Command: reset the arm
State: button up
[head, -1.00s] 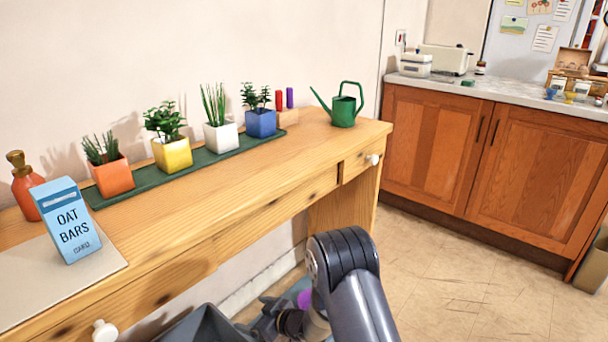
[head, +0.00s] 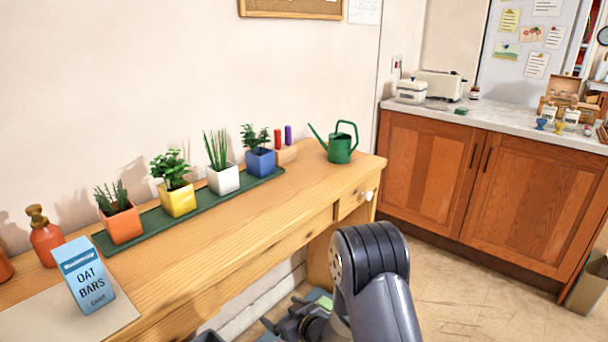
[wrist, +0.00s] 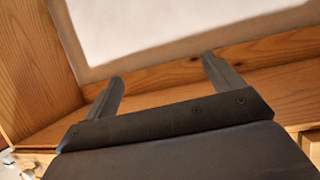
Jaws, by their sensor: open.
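My gripper (wrist: 162,82) shows in the wrist view with its two dark fingers spread wide and nothing between them. Wooden surfaces and a pale wall panel lie beyond the fingers. In the head view my dark grey arm (head: 372,280) rises at the bottom, in front of the wooden desk (head: 240,235). Part of the gripper end seems to show low beside the arm, below the desktop, but its fingers cannot be made out there.
On the desk stand a blue oat bars box (head: 84,275), an orange bottle (head: 45,240), several potted plants on a green tray (head: 140,232) and a green watering can (head: 340,147). A wooden cabinet (head: 470,190) stands at right. Floor (head: 470,290) between is clear.

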jog(key=s+d+r+m+t+h+p, duration=0.1)
jog(key=d+r+m+h+p, duration=0.2)
jog(key=d+r+p, duration=0.4)
jog(key=s+d+r+m+t+h+p, duration=0.2)
jog(key=d+r+p, duration=0.6)
jog(key=r, duration=0.6)
jog(key=shift+r+m+h+p, duration=0.4)
jog(key=shift+h+p, duration=0.2)
jog(key=shift+p, duration=0.15)
